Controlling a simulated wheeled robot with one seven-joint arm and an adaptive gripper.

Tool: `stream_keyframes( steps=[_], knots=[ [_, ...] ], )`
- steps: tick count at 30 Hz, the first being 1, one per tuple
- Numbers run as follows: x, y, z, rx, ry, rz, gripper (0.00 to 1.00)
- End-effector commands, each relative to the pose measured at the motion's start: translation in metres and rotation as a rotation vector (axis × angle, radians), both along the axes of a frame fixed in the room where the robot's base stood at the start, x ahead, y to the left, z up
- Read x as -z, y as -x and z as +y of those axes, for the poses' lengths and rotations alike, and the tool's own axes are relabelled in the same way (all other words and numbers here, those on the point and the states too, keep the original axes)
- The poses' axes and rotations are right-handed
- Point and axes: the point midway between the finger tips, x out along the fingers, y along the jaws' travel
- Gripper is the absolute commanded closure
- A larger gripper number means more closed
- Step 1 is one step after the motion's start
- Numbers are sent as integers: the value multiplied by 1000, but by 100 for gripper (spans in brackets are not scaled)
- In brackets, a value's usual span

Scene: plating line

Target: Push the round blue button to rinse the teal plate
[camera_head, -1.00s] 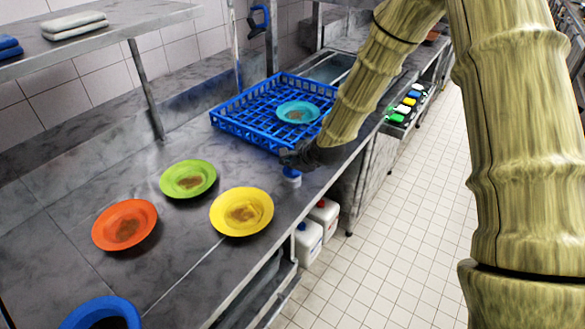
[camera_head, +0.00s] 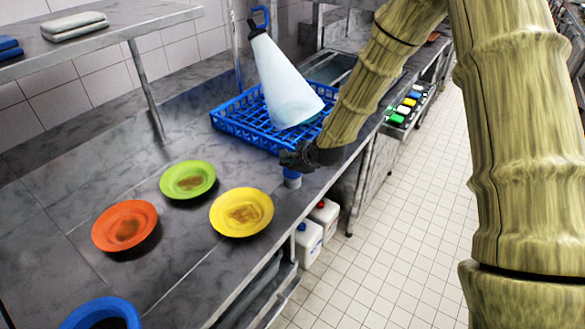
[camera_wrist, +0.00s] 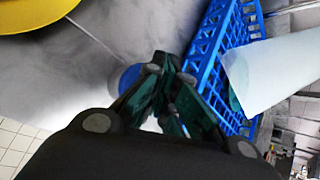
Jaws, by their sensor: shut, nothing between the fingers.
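The round blue button (camera_head: 292,174) sits on a pale base at the counter's front edge. My gripper (camera_head: 290,157) is shut and empty, right above the button in the head view. In the wrist view the blue button (camera_wrist: 130,78) is partly hidden behind the gripper's fingers (camera_wrist: 160,75). A pale cone of water (camera_head: 285,82) comes down from the blue spray head (camera_head: 260,17) into the blue rack (camera_head: 240,126). A sliver of teal (camera_wrist: 234,98) shows beside the spray in the wrist view.
Yellow (camera_head: 241,212), green (camera_head: 188,180) and orange (camera_head: 124,229) plates with brown residue lie on the counter left of my gripper. A blue bowl (camera_head: 100,314) stands at the near left. White jugs (camera_head: 308,245) stand below the counter edge.

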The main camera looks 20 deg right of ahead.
Motion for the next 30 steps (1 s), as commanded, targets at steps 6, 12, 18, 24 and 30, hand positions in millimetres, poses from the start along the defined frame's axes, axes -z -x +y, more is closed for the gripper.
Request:
stream_keyframes(
  steps=[6, 12, 18, 24, 30],
  knots=[
    [-12, 0, 0, 1, -1, 0, 100],
    [-20, 0, -1, 1, -1, 0, 100],
    [-20, 0, 0, 0, -1, 1, 100],
    [-21, 0, 0, 1, -1, 0, 100],
    [-33, 0, 0, 1, -1, 0, 100]
  ],
)
